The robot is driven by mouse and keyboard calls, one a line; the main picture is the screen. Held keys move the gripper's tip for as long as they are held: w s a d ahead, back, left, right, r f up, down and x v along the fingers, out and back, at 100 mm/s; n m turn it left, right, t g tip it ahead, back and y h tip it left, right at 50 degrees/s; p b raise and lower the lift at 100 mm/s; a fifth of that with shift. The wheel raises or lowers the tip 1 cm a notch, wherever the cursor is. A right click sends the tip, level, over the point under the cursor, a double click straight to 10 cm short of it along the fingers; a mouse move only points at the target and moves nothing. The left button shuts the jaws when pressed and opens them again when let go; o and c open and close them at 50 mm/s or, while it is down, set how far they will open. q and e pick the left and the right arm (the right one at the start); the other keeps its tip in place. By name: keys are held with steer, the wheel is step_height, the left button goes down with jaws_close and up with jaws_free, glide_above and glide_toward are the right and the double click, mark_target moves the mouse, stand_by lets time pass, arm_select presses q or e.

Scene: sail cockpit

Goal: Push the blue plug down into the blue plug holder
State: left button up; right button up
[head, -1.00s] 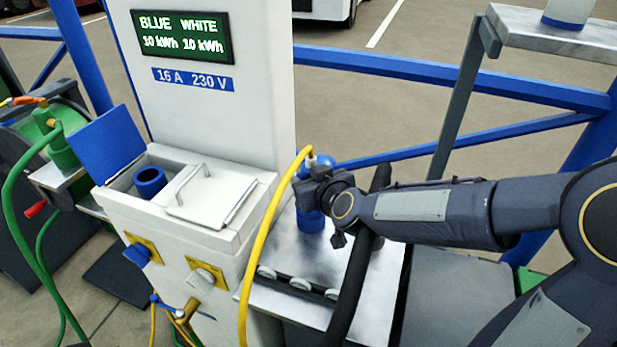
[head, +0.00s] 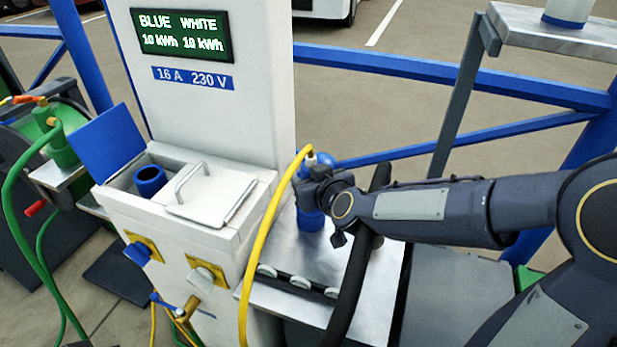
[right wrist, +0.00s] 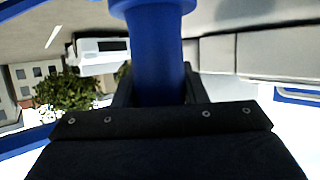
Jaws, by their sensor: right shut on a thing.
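My right gripper (head: 318,186) is shut on the blue plug, whose yellow cable rises from its top. In the right wrist view the plug (right wrist: 158,60) stands as a blue cylinder between the dark fingers. Below the gripper in the head view, a blue cylinder (head: 311,218) stands upright on the metal shelf, and it looks like the blue plug holder. The gripper hides where plug and holder meet, so I cannot tell how deep the plug sits. My left gripper is not in view.
The white charging post (head: 215,110) stands left of the gripper, with an open blue lid (head: 106,145) and a blue socket (head: 150,180). The yellow cable (head: 265,235) hangs in front of the metal shelf (head: 285,240). A blue railing (head: 450,75) runs behind.

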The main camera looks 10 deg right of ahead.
steer(key=shift+f+b, duration=0.35)
steer(key=shift+f, duration=0.1)
steer(key=o, duration=0.9)
steer(key=shift+s+d+r+p, duration=0.1)
steer(key=shift+s+r+p, duration=0.3)
steer(key=shift+s, duration=0.15)
steer(key=p+v, duration=0.5)
steer(key=v, duration=0.4)
steer(key=shift+s, duration=0.45)
